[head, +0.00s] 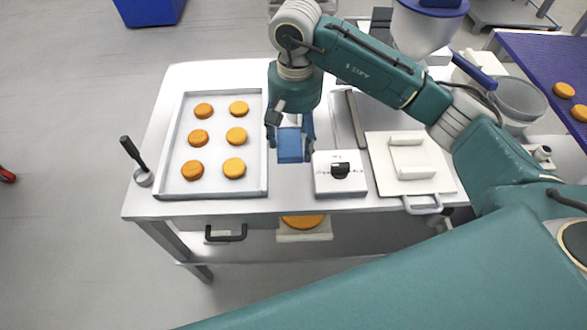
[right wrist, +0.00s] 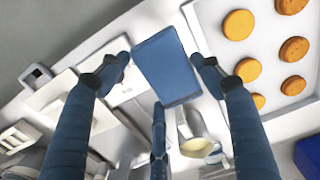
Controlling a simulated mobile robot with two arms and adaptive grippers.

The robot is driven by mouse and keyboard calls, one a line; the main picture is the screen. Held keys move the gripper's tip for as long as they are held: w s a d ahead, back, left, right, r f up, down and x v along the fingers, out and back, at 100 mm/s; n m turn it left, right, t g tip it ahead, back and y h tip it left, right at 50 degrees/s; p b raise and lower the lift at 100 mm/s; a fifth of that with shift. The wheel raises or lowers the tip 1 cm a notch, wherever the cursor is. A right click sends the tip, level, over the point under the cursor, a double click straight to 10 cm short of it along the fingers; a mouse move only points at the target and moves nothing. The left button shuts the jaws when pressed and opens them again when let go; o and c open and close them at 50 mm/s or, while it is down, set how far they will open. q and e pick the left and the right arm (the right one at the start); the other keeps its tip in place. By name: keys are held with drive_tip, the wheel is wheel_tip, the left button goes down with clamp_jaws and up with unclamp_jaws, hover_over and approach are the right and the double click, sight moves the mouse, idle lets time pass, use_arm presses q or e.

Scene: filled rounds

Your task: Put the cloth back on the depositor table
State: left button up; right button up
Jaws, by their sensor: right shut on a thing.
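The cloth (head: 290,146) is a small flat blue rectangle at the fingertips of my right gripper (head: 290,130), over the table between the tray and the switch box. In the right wrist view the cloth (right wrist: 166,66) shows between the spread fingers of the same gripper (right wrist: 160,75), which is shut on it. I cannot tell whether the cloth touches the table top. The depositor table (head: 135,205) is a pale metal table under all this. My left gripper is not in view.
A white tray (head: 175,150) with several orange rounds stands left of the cloth. A switch box (head: 340,185) with a black knob is just to the right, then a white board (head: 440,165). The depositor hopper (head: 425,30) stands at the back right. A dark-handled tool (head: 133,152) is at the left edge.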

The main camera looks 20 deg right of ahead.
drive_tip(key=p, duration=0.2)
hover_over(294, 179)
wheel_tip(294, 179, down, 9)
drive_tip(key=shift+r, duration=0.15)
wheel_tip(294, 179, down, 5)
drive_tip(key=shift+r+p, duration=0.2)
drive_tip(key=shift+p, duration=0.15)
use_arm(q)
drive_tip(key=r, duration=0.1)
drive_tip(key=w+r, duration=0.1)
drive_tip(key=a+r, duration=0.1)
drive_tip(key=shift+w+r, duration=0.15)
use_arm(e)
drive_tip(key=shift+f, duration=0.1)
drive_tip(key=shift+f, duration=0.1)
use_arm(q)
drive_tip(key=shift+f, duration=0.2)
use_arm(e)
drive_tip(key=o, duration=0.9)
drive_tip(key=shift+c, duration=0.2)
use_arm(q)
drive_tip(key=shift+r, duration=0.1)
